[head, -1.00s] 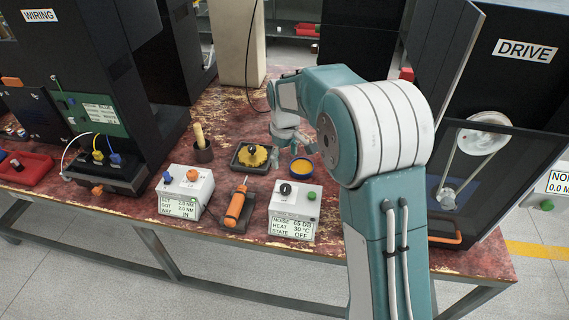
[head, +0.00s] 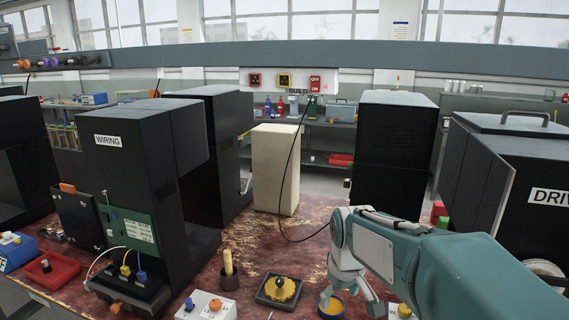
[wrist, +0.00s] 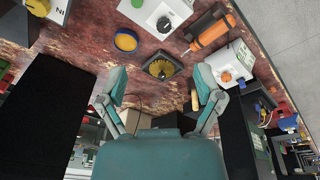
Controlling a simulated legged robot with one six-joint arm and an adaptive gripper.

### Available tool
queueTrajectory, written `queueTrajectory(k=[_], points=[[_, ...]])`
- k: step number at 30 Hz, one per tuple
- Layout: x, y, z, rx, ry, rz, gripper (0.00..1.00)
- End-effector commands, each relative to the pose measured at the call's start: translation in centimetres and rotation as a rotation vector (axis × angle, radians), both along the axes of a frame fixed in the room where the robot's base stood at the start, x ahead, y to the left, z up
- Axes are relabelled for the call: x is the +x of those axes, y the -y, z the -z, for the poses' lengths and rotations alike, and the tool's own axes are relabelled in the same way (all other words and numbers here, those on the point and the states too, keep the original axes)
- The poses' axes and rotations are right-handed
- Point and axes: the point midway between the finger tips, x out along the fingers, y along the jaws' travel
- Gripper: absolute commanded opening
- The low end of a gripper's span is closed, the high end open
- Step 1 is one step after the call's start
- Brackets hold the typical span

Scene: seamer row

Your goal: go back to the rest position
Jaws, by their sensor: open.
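My gripper (head: 350,292) is at the right of the head view, low over the red-worn bench (head: 255,240). In the wrist view my gripper (wrist: 160,92) has its two teal fingers spread wide, with nothing between them. The yellow gear in a black tray (head: 279,290) lies to the left of my gripper in the head view. A round blue-rimmed yellow dish (head: 331,308) is just below my gripper and partly behind its fingers. The fingers look clear of both in the wrist view.
A dark cup with a wooden handle (head: 229,278), white control boxes (head: 207,308) and the WIRING machine (head: 125,165) stand to the left. The DRIVE machine (head: 520,165) is at the right. A beige column (head: 276,170) and a hanging black cable stand behind.

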Motion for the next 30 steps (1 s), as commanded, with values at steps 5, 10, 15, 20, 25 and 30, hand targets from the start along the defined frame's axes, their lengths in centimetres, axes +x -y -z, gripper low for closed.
queueTrajectory(k=[5, 10, 15, 20, 25, 30], points=[[-4.4, 1.2, -2.5, 0.021, 0.068, 0.089, 0.85], [-8.6, 2.2, -3.9, 0.043, 0.127, 0.172, 0.85], [-12.7, 2.9, -4.5, 0.067, 0.188, 0.253, 0.85], [-16.4, 3.5, -4.3, 0.093, 0.244, 0.328, 0.85], [-19.3, 3.9, -3.7, 0.119, 0.291, 0.393, 0.85], [-20.4, 4.1, -3.2, 0.129, 0.309, 0.421, 0.85]])
